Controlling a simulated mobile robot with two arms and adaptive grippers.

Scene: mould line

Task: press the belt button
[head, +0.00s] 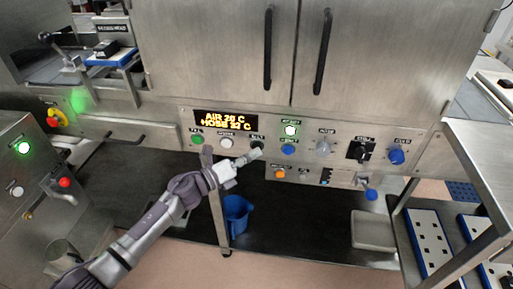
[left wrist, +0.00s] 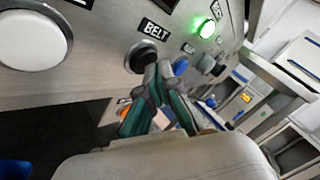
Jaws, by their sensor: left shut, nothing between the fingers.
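The belt button is a black round button (left wrist: 141,57) under a label reading BELT in the left wrist view. In the head view it sits on the steel control panel (head: 330,140), just below and right of the display, mostly hidden behind my left gripper. My left gripper (head: 256,153) is shut and empty. Its fingertips (left wrist: 160,72) are at the right edge of the black button in the left wrist view; I cannot tell whether they touch it. My right gripper is not in view.
A white button (head: 226,143) and a green button (head: 197,139) sit left of it. A lit green button (head: 290,130), a blue button (head: 288,150) and several knobs sit right. The display (head: 225,120) is above. A blue jug (head: 237,214) stands below the panel.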

